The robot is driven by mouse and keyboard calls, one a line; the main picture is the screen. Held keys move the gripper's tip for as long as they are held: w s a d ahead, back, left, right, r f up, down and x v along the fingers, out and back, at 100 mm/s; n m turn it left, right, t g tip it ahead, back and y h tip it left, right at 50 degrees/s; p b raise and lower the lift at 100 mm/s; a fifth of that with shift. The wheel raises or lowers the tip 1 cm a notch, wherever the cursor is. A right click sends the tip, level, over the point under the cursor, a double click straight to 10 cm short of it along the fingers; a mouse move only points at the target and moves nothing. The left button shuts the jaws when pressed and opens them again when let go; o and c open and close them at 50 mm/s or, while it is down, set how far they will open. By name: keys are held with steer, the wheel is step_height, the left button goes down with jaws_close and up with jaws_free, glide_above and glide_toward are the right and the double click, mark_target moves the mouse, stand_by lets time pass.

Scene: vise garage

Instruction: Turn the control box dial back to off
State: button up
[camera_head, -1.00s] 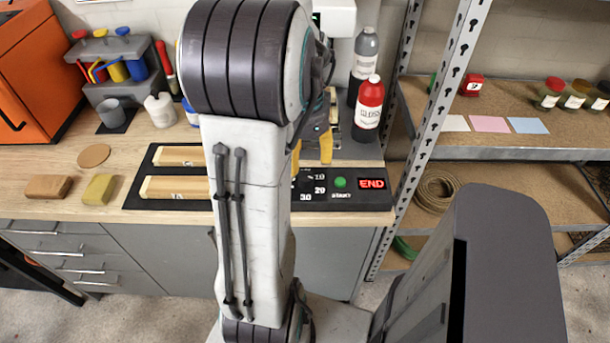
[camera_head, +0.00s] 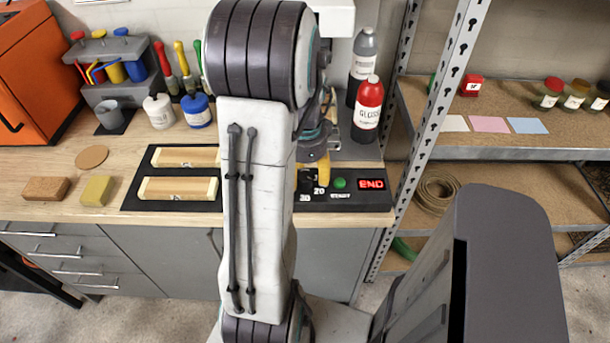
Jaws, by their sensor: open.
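The black control box (camera_head: 350,203) sits at the right end of the wooden workbench. Its front shows a green start button (camera_head: 339,183), a red lit display (camera_head: 371,183) reading END, and white numbers such as 20 and 30. The dial itself is hidden behind my arm and gripper. My gripper (camera_head: 316,172), with yellow fingers, is open and low over the left part of the box, where the numbers are. I cannot tell whether a finger touches the dial.
A red gloss bottle (camera_head: 368,103) and a grey bottle (camera_head: 363,60) stand behind the box. A metal shelf post (camera_head: 436,125) rises just right of it. Wooden blocks on a black mat (camera_head: 135,196) lie left of my arm.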

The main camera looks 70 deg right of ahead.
steer(key=shift+f, duration=0.15)
steer(key=shift+c, duration=0.4)
jaws_close()
steer(key=shift+n, duration=0.3)
steer(key=n+b, duration=0.1)
steer(key=n, duration=0.4)
steer(key=shift+f, duration=0.1)
steer(key=n+b, duration=0.1)
steer(key=n, duration=0.5)
steer(key=shift+a+n, duration=0.1)
steer(key=shift+n, duration=0.3)
steer(key=n+b, duration=0.1)
steer(key=n, duration=1)
steer(key=shift+n, duration=0.3)
